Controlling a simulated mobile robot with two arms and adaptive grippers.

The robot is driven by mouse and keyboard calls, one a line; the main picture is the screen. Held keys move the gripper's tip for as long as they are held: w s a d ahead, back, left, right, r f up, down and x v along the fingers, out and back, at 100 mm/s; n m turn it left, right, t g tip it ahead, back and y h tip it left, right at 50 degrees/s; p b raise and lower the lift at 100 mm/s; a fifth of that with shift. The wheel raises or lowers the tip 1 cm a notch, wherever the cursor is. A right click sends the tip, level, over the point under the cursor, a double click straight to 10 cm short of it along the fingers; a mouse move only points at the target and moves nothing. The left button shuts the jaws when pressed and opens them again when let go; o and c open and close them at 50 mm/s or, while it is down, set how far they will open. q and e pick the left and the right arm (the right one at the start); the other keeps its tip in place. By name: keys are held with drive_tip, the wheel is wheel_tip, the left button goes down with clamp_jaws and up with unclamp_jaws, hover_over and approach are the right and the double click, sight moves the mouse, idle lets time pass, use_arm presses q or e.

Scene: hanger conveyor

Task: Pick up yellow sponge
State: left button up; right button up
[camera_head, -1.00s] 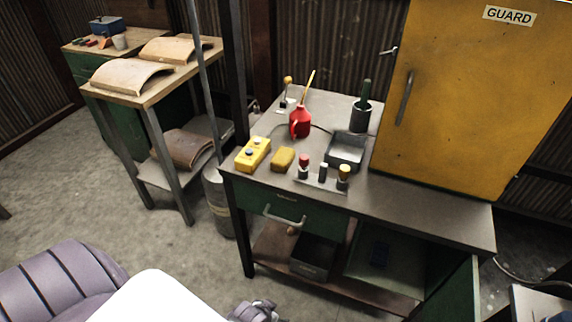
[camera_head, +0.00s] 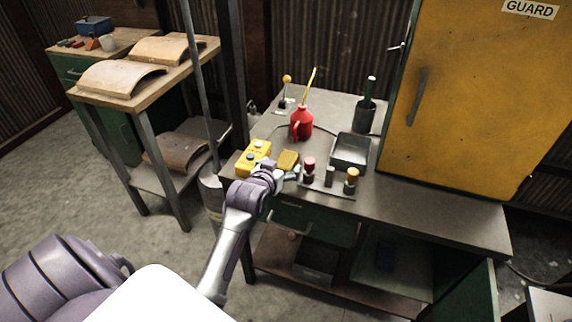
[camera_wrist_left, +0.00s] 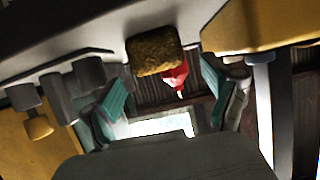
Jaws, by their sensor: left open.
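The yellow sponge (camera_head: 288,159) lies on the grey workbench top near its front edge, between the yellow button box and the lamp strip. In the left wrist view the sponge (camera_wrist_left: 155,52) looks rough and brownish yellow, ahead of the gap between my teal-padded fingers. My left gripper (camera_head: 289,173) is open at the bench's front edge, close in front of the sponge. It also shows in the left wrist view (camera_wrist_left: 162,92), with nothing held between its fingers. Whether a finger touches the sponge is unclear. My right gripper is not in view.
The yellow button box (camera_head: 252,157) is close on the left. A strip with red, grey and yellow-orange knobs (camera_head: 329,181) is close on the right. A grey tray (camera_head: 350,151) and a red oil can (camera_head: 301,124) stand behind. A yellow guard cabinet (camera_head: 465,110) fills the right rear.

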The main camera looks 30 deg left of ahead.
sight(287, 159)
use_arm(q)
drive_tip(key=x, duration=0.6)
drive_tip(key=shift+w+a, duration=0.1)
drive_tip(key=shift+w, duration=0.1)
drive_tip(key=shift+s, duration=0.1)
drive_tip(key=c, duration=0.8)
